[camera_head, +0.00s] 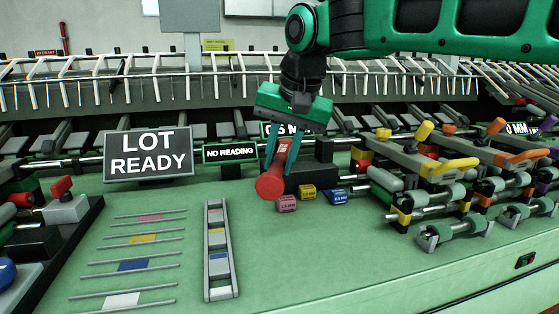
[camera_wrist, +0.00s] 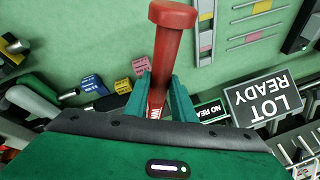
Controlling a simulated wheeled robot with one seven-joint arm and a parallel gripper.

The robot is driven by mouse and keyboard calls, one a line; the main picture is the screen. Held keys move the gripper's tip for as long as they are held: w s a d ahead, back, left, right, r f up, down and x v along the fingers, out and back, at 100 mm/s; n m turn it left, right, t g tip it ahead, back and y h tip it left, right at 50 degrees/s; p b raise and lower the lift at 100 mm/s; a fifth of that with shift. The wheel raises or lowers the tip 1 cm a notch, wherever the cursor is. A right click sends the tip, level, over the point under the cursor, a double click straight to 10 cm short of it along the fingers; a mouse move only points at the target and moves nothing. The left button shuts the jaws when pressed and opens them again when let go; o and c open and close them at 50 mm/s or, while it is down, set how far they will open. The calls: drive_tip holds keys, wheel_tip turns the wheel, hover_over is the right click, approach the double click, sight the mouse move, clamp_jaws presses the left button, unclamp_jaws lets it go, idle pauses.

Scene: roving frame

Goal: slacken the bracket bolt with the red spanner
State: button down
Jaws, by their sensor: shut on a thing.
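My gripper (camera_head: 284,160) is shut on a red tool (camera_head: 270,186), which I take to be the red spanner. The tool has a straight shaft and a thick round head, and points down and toward the camera above the green bench. In the wrist view the shaft of the red tool (camera_wrist: 170,55) stands between the two teal fingers of my gripper (camera_wrist: 160,98), its head free at the far end. The head looks clear of the bench and of other things. I cannot pick out the bracket bolt in either view.
Small pink, yellow and blue blocks (camera_head: 338,196) sit just right of the tool. Clamp-like fixtures with yellow and orange handles (camera_head: 455,167) crowd the right. A LOT READY sign (camera_head: 148,154) and a grey rack (camera_head: 220,250) stand left. The bench's front middle (camera_head: 300,265) is clear.

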drive_tip(key=shift+f, duration=0.75)
idle(0.3)
drive_tip(key=w+d+n+g+y, duration=0.2)
drive_tip(key=d+n, duration=0.5)
drive_tip(key=d, duration=0.3)
drive_tip(key=shift+d+f, duration=0.15)
idle(3.1)
wheel_tip(320, 180, up, 5)
idle(1.1)
drive_tip(key=shift+s, duration=0.1)
idle(0.3)
